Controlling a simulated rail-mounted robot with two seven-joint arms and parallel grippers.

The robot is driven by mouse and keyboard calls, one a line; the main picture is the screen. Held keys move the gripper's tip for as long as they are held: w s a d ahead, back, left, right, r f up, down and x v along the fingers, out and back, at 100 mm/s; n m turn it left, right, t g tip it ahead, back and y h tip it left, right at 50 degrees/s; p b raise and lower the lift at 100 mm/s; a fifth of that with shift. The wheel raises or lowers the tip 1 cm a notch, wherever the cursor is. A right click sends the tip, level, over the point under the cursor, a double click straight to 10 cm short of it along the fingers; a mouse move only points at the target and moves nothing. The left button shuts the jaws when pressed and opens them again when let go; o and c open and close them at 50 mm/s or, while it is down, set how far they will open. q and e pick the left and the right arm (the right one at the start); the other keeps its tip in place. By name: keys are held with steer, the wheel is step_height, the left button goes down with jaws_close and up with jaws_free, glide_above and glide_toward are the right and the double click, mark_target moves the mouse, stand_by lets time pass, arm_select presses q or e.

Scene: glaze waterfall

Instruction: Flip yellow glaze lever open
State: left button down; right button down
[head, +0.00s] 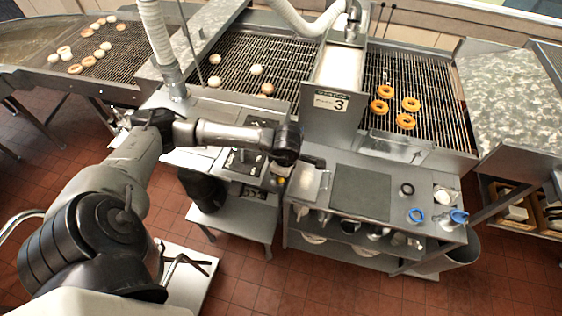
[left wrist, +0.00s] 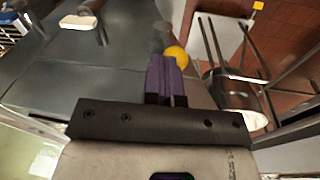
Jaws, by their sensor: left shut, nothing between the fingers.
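The yellow round knob of the glaze lever (left wrist: 177,54) shows in the left wrist view, just beyond and slightly right of my fingertips. A small yellow spot, likely the same knob, shows in the head view (head: 281,181) below my left wrist. My left gripper (left wrist: 164,66) is shut and empty, its purple-padded fingers pressed together. In the head view my left gripper (head: 316,162) is over the left end of the work table. I cannot tell whether the fingers touch the knob. The lever's shaft is mostly hidden. My right gripper is not in view.
The work table (head: 302,204) has a dark mat (head: 361,192), blue rings (head: 417,214) and a white cup (head: 447,196). Tiled floor (head: 340,296) is open in front.

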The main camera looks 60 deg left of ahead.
arm_select(q)
steer(key=shift+s+d+f+b, duration=0.3)
steer(key=shift+s+d+b, duration=0.35)
steer(key=shift+b, duration=0.1)
steer(key=shift+s+d+f+b, duration=0.25)
steer(key=shift+s+d+b, duration=0.25)
steer(key=shift+s+b, duration=0.15)
steer(key=shift+r, duration=0.1)
step_height(320, 180, up, 12)
glide_above(281, 181)
steer(key=d, duration=0.3)
steer(key=shift+s+r+b, duration=0.1)
steer(key=shift+s+b, duration=0.2)
steer(key=shift+b, duration=0.05)
